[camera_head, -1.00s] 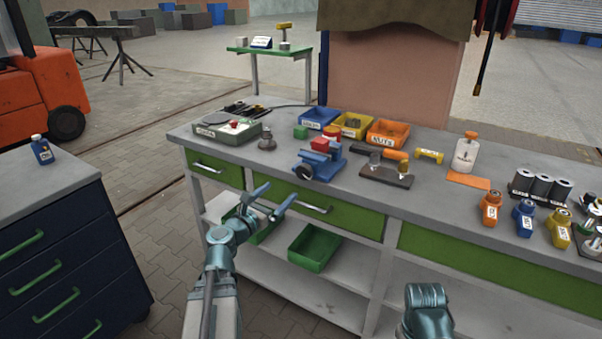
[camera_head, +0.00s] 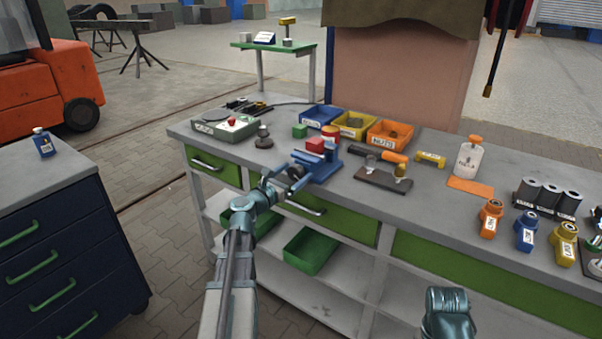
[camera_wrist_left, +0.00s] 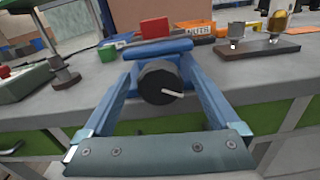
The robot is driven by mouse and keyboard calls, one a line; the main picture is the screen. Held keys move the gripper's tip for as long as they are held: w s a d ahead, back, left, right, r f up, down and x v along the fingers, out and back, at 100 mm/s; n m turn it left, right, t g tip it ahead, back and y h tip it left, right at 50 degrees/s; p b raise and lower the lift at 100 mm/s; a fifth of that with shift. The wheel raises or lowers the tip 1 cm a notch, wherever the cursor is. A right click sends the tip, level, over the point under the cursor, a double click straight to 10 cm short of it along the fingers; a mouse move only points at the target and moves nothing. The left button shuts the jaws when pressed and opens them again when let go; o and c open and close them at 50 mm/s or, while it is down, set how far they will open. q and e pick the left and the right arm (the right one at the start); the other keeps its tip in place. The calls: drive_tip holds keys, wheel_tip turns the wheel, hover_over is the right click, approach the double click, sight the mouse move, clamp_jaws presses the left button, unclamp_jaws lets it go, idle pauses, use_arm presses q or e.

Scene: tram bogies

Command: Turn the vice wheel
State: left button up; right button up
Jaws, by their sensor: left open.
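The blue vice (camera_head: 320,160) stands at the front edge of the workbench, with a red block (camera_head: 315,145) at its top. In the left wrist view the vice (camera_wrist_left: 158,50) faces me, and its round black wheel (camera_wrist_left: 159,82) with a pale handle points at the camera. My left gripper (camera_head: 284,180) is at the bench's front edge, right before the vice. In the left wrist view its two blue fingers (camera_wrist_left: 158,92) are apart, one on each side of the wheel; I cannot tell whether they touch it. My right arm shows only in part at the bottom, its gripper out of view.
Blue, yellow and orange bins (camera_head: 389,134) stand behind the vice. A grey tray (camera_head: 224,128) and a dark round-based stand (camera_head: 264,137) are to its left. A clamp-like tool on a brown board (camera_head: 383,180) lies to its right. A green bin (camera_head: 311,250) sits on the shelf below.

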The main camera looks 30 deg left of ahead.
use_arm(q)
drive_tip(key=c, duration=1.4)
